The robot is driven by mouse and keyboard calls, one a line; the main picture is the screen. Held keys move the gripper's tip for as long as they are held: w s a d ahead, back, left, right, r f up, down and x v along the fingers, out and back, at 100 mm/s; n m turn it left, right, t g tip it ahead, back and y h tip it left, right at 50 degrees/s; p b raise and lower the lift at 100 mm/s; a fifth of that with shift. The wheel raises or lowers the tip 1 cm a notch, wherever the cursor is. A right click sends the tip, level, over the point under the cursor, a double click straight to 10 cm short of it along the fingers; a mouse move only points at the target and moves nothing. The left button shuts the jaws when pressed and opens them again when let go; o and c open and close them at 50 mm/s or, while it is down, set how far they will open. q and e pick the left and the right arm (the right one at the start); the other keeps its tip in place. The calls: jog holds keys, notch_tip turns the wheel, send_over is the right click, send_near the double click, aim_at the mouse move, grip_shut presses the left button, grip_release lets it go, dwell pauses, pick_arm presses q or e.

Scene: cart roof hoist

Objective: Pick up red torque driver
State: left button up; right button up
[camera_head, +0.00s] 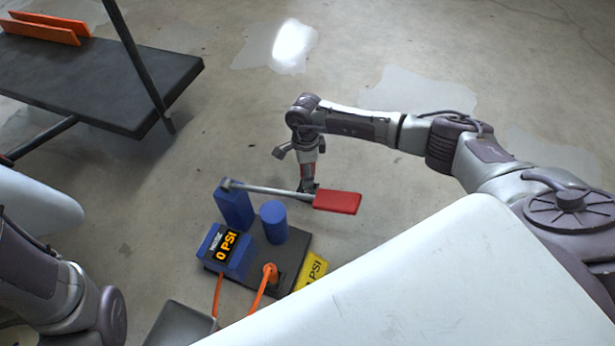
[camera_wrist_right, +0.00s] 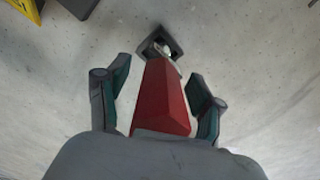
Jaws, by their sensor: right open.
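The red torque driver (camera_wrist_right: 162,100) shows in the right wrist view as a tapered red handle. It stands between the two fingers of my right gripper (camera_wrist_right: 159,78), with a visible gap on each side. Its far end meets a dark square piece (camera_wrist_right: 152,41) on the floor side.
A pump with a blue 0 PSI gauge (camera_head: 226,251), a blue cylinder (camera_head: 273,222) and a lever with a red grip (camera_head: 337,202) stands just in front of my right gripper. A yellow PSI tag (camera_head: 312,269) lies beside it. A dark platform (camera_head: 100,75) is upper left. Floor behind is clear.

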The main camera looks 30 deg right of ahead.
jog(key=shift+f, duration=0.35)
jog(key=shift+r, duration=0.1)
jog(key=shift+c, duration=0.4)
grip_shut()
jog(key=shift+r, duration=0.15)
